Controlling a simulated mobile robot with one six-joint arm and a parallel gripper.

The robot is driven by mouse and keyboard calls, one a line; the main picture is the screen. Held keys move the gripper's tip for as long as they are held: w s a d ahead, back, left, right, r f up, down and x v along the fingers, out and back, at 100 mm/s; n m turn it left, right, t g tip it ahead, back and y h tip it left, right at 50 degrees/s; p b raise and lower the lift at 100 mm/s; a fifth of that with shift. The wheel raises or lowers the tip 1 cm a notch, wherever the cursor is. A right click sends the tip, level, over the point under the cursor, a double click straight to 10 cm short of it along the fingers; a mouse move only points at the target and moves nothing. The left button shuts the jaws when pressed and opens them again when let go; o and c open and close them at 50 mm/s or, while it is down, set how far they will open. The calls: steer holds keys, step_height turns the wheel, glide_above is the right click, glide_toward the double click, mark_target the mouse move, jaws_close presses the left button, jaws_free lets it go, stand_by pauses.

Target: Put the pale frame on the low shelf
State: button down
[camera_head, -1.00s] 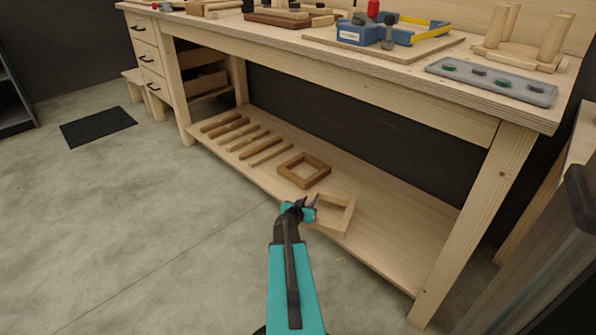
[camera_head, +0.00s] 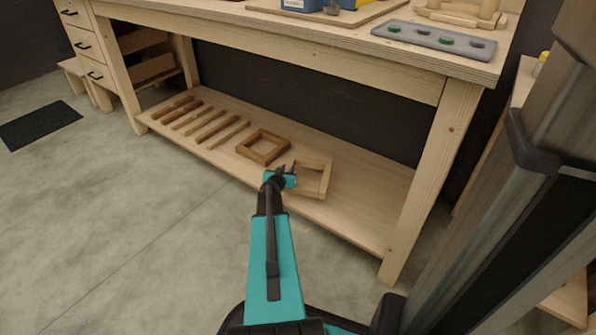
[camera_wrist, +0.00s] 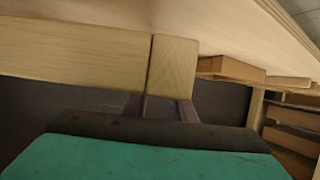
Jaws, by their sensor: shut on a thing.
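The pale frame (camera_head: 326,180) is a light wooden square. In the head view it shows over the right-middle part of the low shelf (camera_head: 362,208), inside the front edge. My gripper (camera_head: 291,181) is shut on its left side. In the wrist view the frame's pale bars (camera_wrist: 75,48) fill the upper left, with a corner between my fingers (camera_wrist: 160,106). I cannot tell whether the frame touches the shelf or hangs just above it.
A brown frame (camera_head: 263,147) lies on the shelf left of the pale one. Several wooden strips (camera_head: 205,124) lie further left. The shelf's right end is bare. The bench top (camera_head: 300,40) overhangs, and a front leg (camera_head: 425,190) stands at right.

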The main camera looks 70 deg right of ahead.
mark_target(300, 162)
steer(key=s+d, duration=0.1)
steer(key=d, duration=0.1)
steer(key=s+d, duration=0.1)
steer(key=d, duration=0.1)
steer(key=s+d, duration=0.1)
steer(key=d, duration=0.1)
steer(key=shift+d+f, duration=0.2)
steer(key=shift+f, duration=0.1)
steer(key=shift+f+b, duration=0.75)
steer(key=shift+f, duration=1)
steer(key=shift+f, duration=0.1)
steer(key=c, duration=1.5)
jaws_free()
steer(key=shift+s+a, duration=0.1)
steer(key=shift+a, duration=0.05)
steer(key=shift+v, duration=5.95)
